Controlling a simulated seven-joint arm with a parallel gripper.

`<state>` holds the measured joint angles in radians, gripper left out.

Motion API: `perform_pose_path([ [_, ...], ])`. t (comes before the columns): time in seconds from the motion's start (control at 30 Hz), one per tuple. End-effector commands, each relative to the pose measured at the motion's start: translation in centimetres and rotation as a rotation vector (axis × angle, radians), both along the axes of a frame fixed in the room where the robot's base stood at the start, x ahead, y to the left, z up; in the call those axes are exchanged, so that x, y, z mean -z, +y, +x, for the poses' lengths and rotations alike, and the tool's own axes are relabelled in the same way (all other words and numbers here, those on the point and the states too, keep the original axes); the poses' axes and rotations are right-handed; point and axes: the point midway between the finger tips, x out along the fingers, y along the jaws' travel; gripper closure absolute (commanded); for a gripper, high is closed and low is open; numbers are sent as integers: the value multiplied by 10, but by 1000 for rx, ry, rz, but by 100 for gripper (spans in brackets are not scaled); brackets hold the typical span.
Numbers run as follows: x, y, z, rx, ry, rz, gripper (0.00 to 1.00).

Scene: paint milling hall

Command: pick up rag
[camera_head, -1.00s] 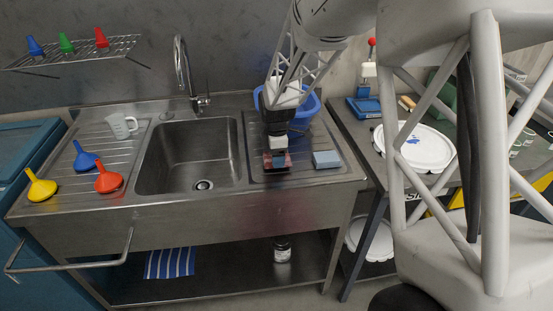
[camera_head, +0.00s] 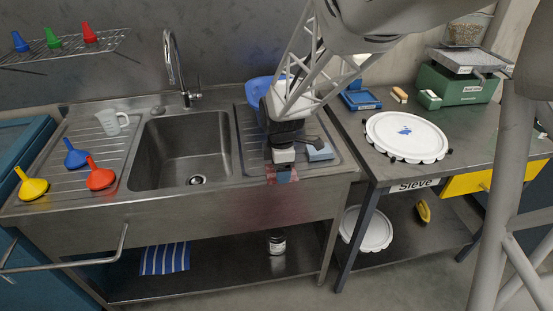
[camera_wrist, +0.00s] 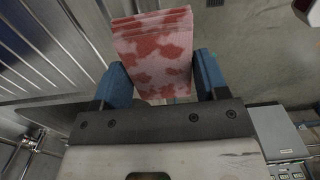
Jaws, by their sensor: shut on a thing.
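A folded pink cloth with red blotches, the rag (camera_wrist: 155,48), is between the two blue fingers of my gripper (camera_wrist: 162,80) in the wrist view. The fingers press on it from both sides. In the head view my gripper (camera_head: 281,166) is low over the front edge of the right drainboard. The rag (camera_head: 287,174) shows there only as a small red patch, partly hidden by the gripper. I cannot tell from the head view how far it is above the steel.
Beside the gripper are a blue sponge-like block (camera_head: 319,151) and a blue basin (camera_head: 259,90). The sink bowl (camera_head: 185,150) is empty. Funnels (camera_head: 101,178) lie on the left drainboard. A white lid (camera_head: 405,138) lies on the right table.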

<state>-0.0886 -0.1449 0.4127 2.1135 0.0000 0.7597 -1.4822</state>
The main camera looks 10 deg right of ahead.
Motion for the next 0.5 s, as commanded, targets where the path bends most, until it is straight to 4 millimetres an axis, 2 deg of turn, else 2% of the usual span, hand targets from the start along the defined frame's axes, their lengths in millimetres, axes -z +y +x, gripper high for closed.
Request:
perform_pose_path([
  [0.2,-2,-2,-20,0,-1,0,56],
  [0.5,-2,-3,-31,0,1,0,56],
])
